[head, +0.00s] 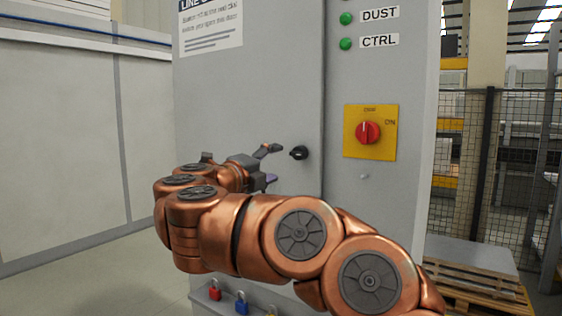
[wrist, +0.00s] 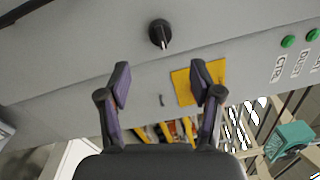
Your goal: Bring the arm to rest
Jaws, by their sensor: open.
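My copper-coloured arm reaches across the head view toward a grey control cabinet (head: 260,90). My gripper (head: 269,164) is open, its fingers pointing right, in front of the cabinet door and left of a black knob (head: 299,153). In the wrist view the two dark fingers (wrist: 161,82) stand apart with nothing between them. The knob (wrist: 160,33) appears beyond the fingertips there, apart from them. A yellow plate with a red rotary switch (head: 368,132) is on the cabinet right of the knob. In the wrist view the right finger partly covers the yellow plate (wrist: 183,87).
Green lamps (head: 345,43) labelled DUST and CTRL sit above the switch. Red (head: 215,293) and blue (head: 241,306) padlocks hang low on the cabinet, below my arm. A wooden pallet (head: 480,296) and mesh fence (head: 520,150) stand at right. Open floor (head: 100,280) shows at left.

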